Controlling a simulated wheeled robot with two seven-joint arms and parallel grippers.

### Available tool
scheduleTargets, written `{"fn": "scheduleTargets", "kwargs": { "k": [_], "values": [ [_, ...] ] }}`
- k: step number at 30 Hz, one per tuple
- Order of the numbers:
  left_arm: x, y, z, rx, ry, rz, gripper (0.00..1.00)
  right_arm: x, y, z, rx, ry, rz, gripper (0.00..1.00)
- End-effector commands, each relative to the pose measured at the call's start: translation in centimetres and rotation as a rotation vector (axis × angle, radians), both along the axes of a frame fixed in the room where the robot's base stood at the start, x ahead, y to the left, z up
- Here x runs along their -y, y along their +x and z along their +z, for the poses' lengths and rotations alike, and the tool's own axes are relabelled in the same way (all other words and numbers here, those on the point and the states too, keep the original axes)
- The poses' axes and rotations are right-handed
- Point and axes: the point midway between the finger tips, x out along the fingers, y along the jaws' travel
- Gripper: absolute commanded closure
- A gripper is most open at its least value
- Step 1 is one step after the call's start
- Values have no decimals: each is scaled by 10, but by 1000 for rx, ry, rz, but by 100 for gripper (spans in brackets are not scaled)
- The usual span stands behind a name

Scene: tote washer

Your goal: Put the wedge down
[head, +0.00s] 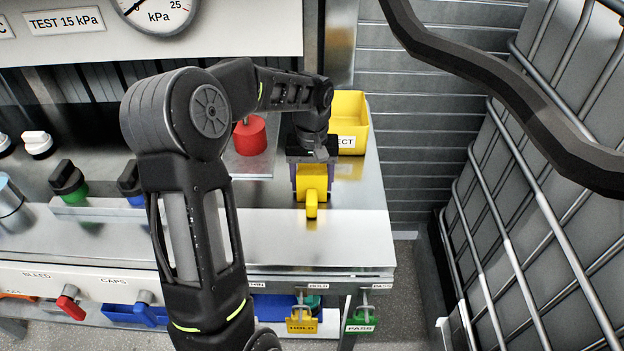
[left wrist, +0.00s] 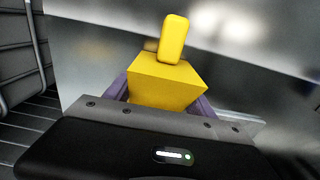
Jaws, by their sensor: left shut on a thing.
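The yellow wedge (head: 312,178) is a block with a small yellow tab at its near end. It is at the right part of the steel bench (head: 350,225). My left gripper (head: 311,172) is shut on it, with a purple finger on each side. In the left wrist view the wedge (left wrist: 168,82) sits between the fingers (left wrist: 160,92), its tab pointing away from the palm. I cannot tell whether its underside touches the bench. My right gripper is not in view.
A yellow bin (head: 352,112), its label partly hidden, stands behind the gripper. A red cylinder (head: 250,136) is to its left. Yellow HOLD (head: 302,325) and green PASS (head: 361,321) tags hang below the front edge. Bench around the wedge is clear. A caged tank (head: 545,200) stands right.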

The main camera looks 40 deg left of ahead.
Motion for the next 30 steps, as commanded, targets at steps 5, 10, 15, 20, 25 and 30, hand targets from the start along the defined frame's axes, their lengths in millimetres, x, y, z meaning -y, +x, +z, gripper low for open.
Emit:
{"fn": "scheduleTargets", "kwargs": {
  "k": [5,10,15,20,25,30],
  "values": [
    [0,0,-3,0,0,0,31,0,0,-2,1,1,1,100],
    [0,0,-3,0,0,0,17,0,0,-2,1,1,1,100],
    [0,0,-3,0,0,0,15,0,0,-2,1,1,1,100],
    [0,0,0,0,0,0,15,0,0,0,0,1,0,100],
    [0,1,12,2,2,0,15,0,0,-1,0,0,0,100],
    [0,1,42,4,1,0,15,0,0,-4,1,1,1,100]
  ]
}}
